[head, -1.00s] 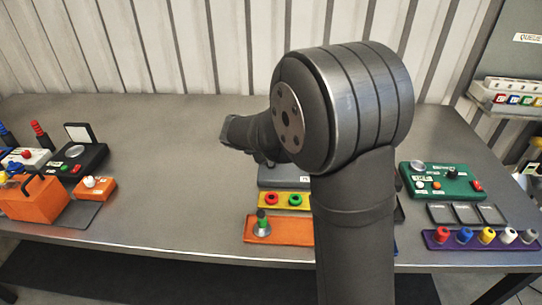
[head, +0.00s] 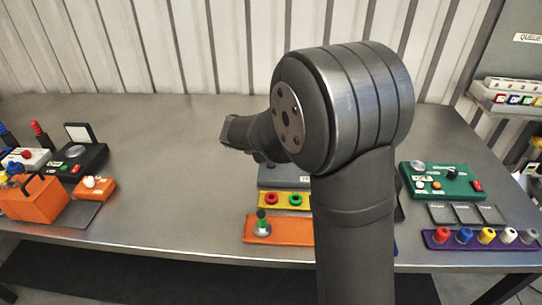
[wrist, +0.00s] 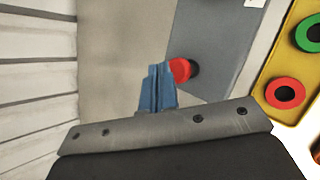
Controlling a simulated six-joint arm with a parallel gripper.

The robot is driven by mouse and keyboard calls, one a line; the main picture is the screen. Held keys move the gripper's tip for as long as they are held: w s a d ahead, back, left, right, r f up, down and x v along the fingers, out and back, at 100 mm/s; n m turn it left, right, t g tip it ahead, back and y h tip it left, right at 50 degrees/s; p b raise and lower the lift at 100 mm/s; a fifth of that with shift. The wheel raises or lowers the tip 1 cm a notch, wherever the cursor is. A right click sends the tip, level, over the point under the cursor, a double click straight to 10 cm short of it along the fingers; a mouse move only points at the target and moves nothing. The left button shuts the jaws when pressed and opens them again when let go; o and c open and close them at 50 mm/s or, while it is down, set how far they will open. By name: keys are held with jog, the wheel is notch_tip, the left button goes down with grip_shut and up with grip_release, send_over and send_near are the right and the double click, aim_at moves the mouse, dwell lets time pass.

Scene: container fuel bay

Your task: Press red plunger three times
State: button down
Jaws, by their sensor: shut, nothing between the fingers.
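The red plunger (wrist: 180,70) shows in the wrist view as a round red cap on a dark base, at the edge of a grey-blue box (wrist: 212,78). My gripper (wrist: 157,68) has its blue fingers shut together and empty. The fingertips overlap the left side of the red cap in that view; I cannot tell whether they touch it or are above it. In the head view, the grey box (head: 283,178) is partly visible, while my arm hides the plunger and fingertips.
A yellow plate with a red ring (head: 268,199) and a green ring (head: 296,199) lies in front of the grey box. An orange tray (head: 290,231) is nearer. A green panel (head: 443,182) stands at right. The table's back left middle is clear.

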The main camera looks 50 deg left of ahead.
jog(key=shift+f, duration=0.15)
jog(key=shift+f, duration=0.3)
jog(key=shift+f, duration=1.35)
dwell(1.4)
jog(key=shift+r, duration=1.8)
jog(key=shift+r, duration=2.5)
jog(key=shift+r, duration=1.9)
